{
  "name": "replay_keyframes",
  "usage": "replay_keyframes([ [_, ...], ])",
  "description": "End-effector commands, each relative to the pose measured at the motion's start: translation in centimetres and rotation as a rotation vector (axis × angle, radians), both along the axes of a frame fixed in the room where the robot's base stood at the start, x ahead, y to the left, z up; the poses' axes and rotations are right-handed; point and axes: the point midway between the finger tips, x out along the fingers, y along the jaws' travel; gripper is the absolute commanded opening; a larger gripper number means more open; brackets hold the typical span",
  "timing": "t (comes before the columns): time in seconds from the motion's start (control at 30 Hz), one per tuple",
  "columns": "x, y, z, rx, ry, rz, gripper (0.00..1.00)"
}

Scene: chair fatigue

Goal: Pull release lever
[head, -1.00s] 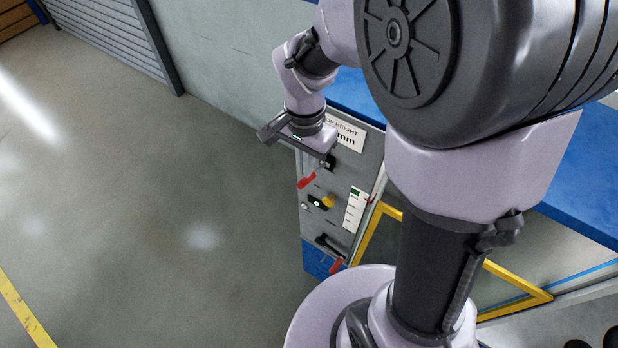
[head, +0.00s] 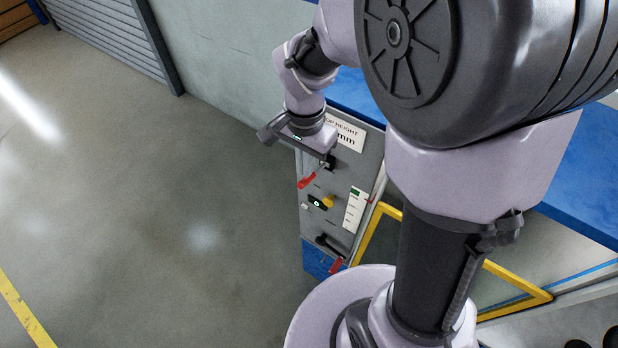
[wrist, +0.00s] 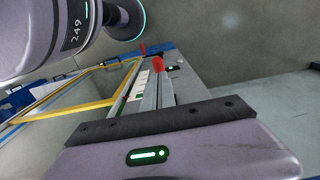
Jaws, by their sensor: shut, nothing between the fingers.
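A grey control panel (head: 375,165) carries two red-handled levers; no label tells which is the release lever. The upper red lever (head: 307,181) sits just below and left of my gripper (head: 326,160). The lower red lever (head: 336,265) is near the panel's foot. My gripper is shut and empty at the upper part of the panel, pointing down. In the wrist view, a red handle (wrist: 158,65) shows just beyond the fingers (wrist: 160,92), and a second red handle (wrist: 142,48) lies farther off. I cannot tell whether the fingers touch the upper lever.
Between the levers are a yellow knob (head: 328,202) with a green-lit dark plate and a white scale strip (head: 354,208). A height sign (head: 345,133) is above. A yellow frame (head: 378,212) and blue bench top (head: 590,175) stand right. The floor (head: 150,200) at left is clear.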

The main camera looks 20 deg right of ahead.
Motion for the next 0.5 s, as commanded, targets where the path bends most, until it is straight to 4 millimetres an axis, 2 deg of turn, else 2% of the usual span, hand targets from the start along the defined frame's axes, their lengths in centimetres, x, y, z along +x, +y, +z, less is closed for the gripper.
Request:
replay_keyframes([
  [0.5,0.0,0.0,-2.8,0.0,0.0,0.0,0.0],
])
